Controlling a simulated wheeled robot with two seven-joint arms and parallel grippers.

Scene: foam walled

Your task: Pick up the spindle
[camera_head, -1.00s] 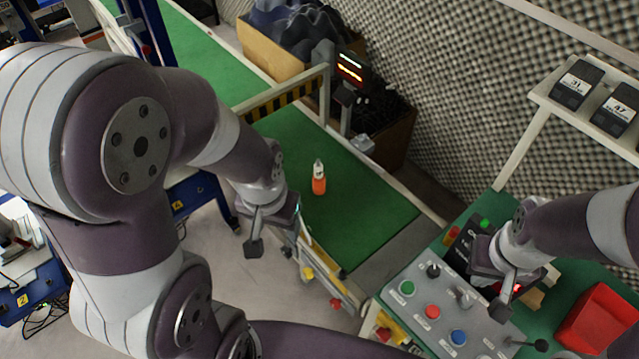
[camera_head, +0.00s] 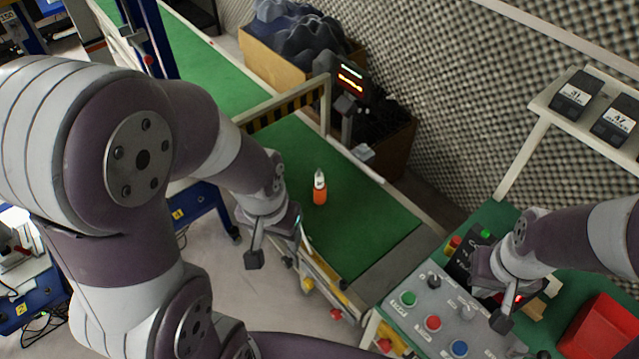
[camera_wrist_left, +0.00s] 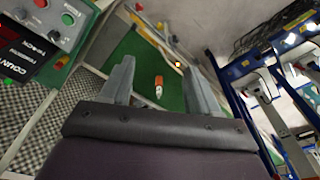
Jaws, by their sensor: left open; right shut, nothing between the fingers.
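The spindle, seen as a small orange bottle-like piece with a white top (camera_head: 320,188), stands upright on the green conveyor belt (camera_head: 375,225). In the left wrist view the orange and white piece (camera_wrist_left: 159,86) shows between and beyond the two fingers. My left gripper (camera_head: 275,245) is open and empty, left of the piece and nearer, beside the belt's edge; it also shows in the left wrist view (camera_wrist_left: 160,85). My right gripper (camera_head: 508,308) is shut and empty above the grey control panel at the right.
The control panel (camera_head: 408,325) with coloured buttons stands at lower right, with a red bin (camera_head: 600,335) beside it. A striped gate frame (camera_head: 285,103) with a lit display post (camera_head: 350,78) spans the belt behind the piece. The belt around the piece is clear.

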